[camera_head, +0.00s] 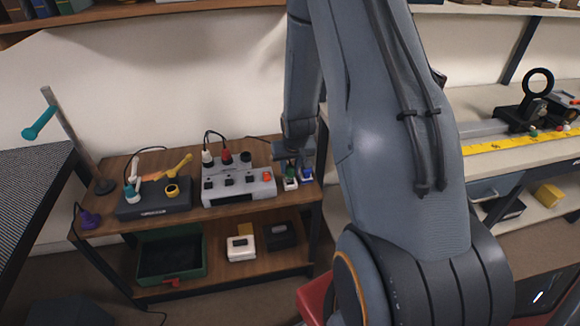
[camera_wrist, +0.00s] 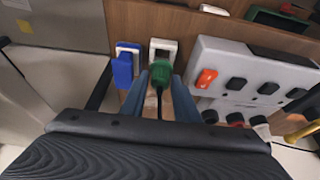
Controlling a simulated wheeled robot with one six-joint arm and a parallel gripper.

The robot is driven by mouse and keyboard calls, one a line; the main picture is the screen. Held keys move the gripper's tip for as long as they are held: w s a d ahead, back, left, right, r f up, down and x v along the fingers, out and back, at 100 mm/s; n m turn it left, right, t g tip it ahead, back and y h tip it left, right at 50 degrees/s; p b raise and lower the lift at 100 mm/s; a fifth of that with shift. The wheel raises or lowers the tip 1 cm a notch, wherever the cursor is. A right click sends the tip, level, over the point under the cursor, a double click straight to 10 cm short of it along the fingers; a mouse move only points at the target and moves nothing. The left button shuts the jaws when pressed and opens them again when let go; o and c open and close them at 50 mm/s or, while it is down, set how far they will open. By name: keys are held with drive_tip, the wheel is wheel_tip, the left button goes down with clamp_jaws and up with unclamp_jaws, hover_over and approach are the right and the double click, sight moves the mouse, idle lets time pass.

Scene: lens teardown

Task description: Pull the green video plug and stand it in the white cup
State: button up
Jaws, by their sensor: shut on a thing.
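The green video plug (camera_wrist: 161,73) is between the two fingers of my gripper (camera_wrist: 160,88) in the wrist view. My gripper is shut on it, and a dark cable runs from the plug back toward the wrist. A white square socket (camera_wrist: 163,46) lies right at the plug's far end; I cannot tell how deep the plug sits in it. In the head view my gripper (camera_head: 297,158) points down at the right end of the wooden table, largely covering the plug. I cannot make out a white cup for certain in either view.
A blue plug (camera_wrist: 123,67) stands close beside the green one. A grey switch panel (camera_head: 238,184) with white, red and black plugs is to the left. A green bin (camera_head: 171,259) is below.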

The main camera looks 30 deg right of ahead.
sight(290, 173)
drive_tip(key=shift+f+b, duration=0.8)
drive_tip(key=shift+f, duration=0.75)
idle(0.7)
drive_tip(key=o, duration=1.3)
drive_tip(key=shift+c, duration=0.2)
drive_tip(key=shift+r, duration=0.1)
drive_tip(key=shift+v, duration=3.9)
drive_tip(key=s+a+r+n+g, duration=0.1)
drive_tip(key=s+a+r+g, duration=0.1)
drive_tip(key=s+a+r, duration=0.4)
drive_tip(key=s+a+r+n+g+y, duration=0.1)
drive_tip(key=s+a+r+n, duration=0.1)
drive_tip(key=s+a+r, duration=0.5)
drive_tip(key=s+a, duration=0.3)
drive_tip(key=s, duration=0.4)
drive_tip(key=shift+a+g, duration=0.25)
drive_tip(key=shift+g, duration=0.15)
